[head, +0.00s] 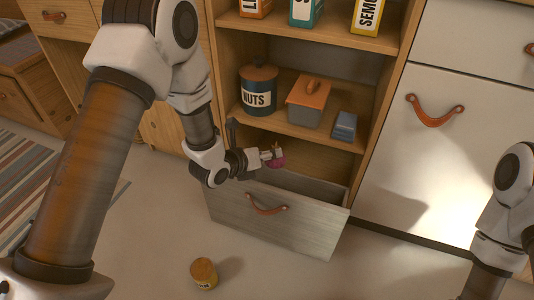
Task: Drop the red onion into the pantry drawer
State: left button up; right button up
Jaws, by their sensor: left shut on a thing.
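The red onion (278,163) is a small purple-pink ball in the head view, partly hidden by the fingers. My left gripper (271,154) is shut on it and holds it over the back left part of the open pantry drawer. The pantry drawer (272,217) is pulled out at the bottom of the shelf unit. It has a grey wooden front and a brown leather pull (267,206). Much of its inside is hidden by the front panel and my left arm. My right arm shows at the right edge, with its gripper out of view.
A yellow can (204,273) stands on the floor in front of the drawer. Above the drawer, a shelf holds a blue NUTS canister (258,92), a grey box with an orange lid (311,102) and a small blue box (344,126). A white cabinet stands to the right.

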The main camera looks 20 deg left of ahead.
pick_arm(q)
jog(key=shift+r, duration=0.1)
jog(key=o, duration=1.3)
jog(key=shift+s, duration=0.1)
jog(key=v, duration=1.2)
